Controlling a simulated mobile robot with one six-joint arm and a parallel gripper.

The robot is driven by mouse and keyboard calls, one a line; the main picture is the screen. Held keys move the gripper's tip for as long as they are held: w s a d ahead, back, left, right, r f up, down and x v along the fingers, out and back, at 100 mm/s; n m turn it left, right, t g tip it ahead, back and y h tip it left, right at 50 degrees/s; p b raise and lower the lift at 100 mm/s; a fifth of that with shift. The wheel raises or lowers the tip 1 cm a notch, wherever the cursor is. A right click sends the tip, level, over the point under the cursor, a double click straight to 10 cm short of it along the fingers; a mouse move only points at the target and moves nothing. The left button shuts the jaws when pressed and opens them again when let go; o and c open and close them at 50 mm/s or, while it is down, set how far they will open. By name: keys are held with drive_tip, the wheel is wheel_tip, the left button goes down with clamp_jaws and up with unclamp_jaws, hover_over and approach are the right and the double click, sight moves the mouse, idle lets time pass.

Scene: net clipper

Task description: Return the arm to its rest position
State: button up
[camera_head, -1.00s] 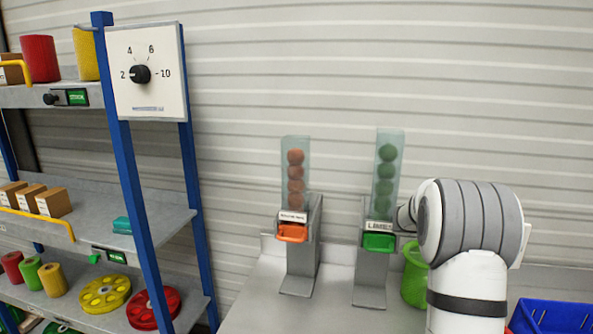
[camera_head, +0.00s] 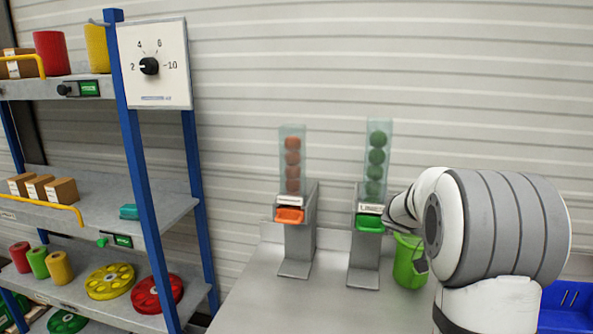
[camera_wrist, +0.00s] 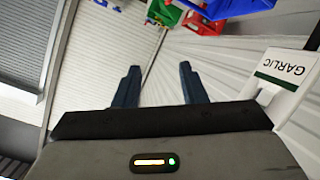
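My white and grey arm (camera_head: 490,230) stands at the right of the head view, in front of the counter. My gripper (camera_wrist: 158,84) shows in the wrist view with its two dark fingers apart and nothing between them. In the head view the arm hides most or all of the gripper.
Two dispensers, one with orange balls (camera_head: 292,165) and one with green balls (camera_head: 377,157), stand on the grey counter (camera_head: 320,305). A green bucket (camera_head: 404,268) and a blue crate (camera_head: 567,308) are close to the arm. A shelf rack (camera_head: 139,190) stands left. A GARLIC sign (camera_wrist: 286,70) is near my gripper.

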drive_tip(key=s+a+f+n+t+y+b, duration=0.2)
drive_tip(key=s+a+f+n+y, duration=0.2)
drive_tip(key=a, duration=0.6)
drive_tip(key=s+a+f+n+t+y+b, duration=0.3)
drive_tip(key=s+a+f+n+y, duration=0.2)
drive_tip(key=a, duration=0.5)
drive_tip(key=s+a+f+n+t+y+b, duration=0.2)
drive_tip(key=s+a+f+n+y, duration=0.2)
drive_tip(key=a, duration=0.6)
drive_tip(key=s+f+n, duration=0.2)
drive_tip(key=s+f, duration=0.1)
drive_tip(key=shift+s+f+y+b, duration=0.15)
drive_tip(key=shift+s+y+b, duration=0.15)
drive_tip(key=shift+s+b, duration=0.1)
drive_tip(key=shift+a, duration=0.1)
